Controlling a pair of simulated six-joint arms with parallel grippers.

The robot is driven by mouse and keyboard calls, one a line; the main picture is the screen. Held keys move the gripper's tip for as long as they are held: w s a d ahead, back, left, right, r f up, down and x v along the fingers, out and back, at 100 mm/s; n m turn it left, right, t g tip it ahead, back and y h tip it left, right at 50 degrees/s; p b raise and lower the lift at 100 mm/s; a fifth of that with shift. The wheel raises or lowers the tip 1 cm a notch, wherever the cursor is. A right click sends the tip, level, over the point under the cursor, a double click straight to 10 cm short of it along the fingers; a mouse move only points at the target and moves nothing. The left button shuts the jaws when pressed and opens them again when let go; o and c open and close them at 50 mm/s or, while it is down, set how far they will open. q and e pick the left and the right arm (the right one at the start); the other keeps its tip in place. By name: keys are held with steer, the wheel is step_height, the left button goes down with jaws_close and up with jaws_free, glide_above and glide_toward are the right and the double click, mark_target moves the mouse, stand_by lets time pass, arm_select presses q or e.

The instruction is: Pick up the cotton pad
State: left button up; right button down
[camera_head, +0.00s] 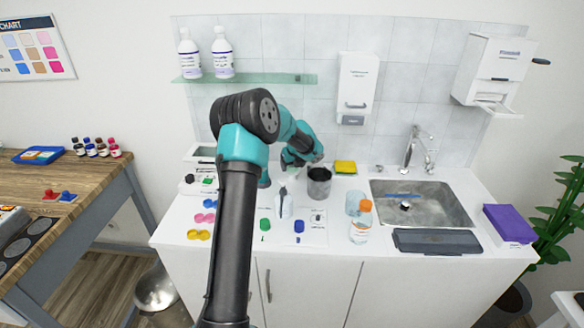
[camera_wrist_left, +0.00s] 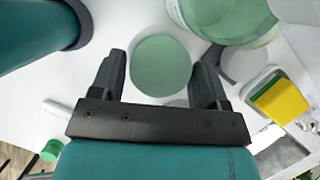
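A flat, round, muted-green disc (camera_wrist_left: 161,64) shows between my left fingers in the left wrist view. I cannot tell if it is the cotton pad, and I make out no clear cotton pad in the head view. My left gripper (camera_head: 316,163) is at the back of the white counter, close to the dark-filled beaker (camera_head: 319,184). In the left wrist view my left gripper (camera_wrist_left: 160,53) is open, its two dark fingers apart with nothing clasped. My left arm hides part of the counter. My right gripper is not in view.
A yellow sponge (camera_head: 345,167) lies right of the beaker; it also shows in the left wrist view (camera_wrist_left: 280,101). A glass shelf (camera_head: 285,79) hangs behind. Small coloured items lie left.

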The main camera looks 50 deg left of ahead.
arm_select(q)
steer(key=c, duration=0.7)
steer(key=shift+r, duration=0.1)
step_height(320, 180, up, 7)
steer(key=shift+f, duration=0.15)
steer(key=shift+s+d, duration=0.1)
steer(key=shift+d, duration=0.2)
steer(key=s+d, duration=0.2)
steer(key=d, duration=0.3)
steer(key=s+d, duration=0.2)
steer(key=d, duration=0.4)
steer(key=s+d, duration=0.2)
steer(key=d, duration=0.3)
steer(key=shift+s+d, duration=0.1)
steer(key=shift+d, duration=0.05)
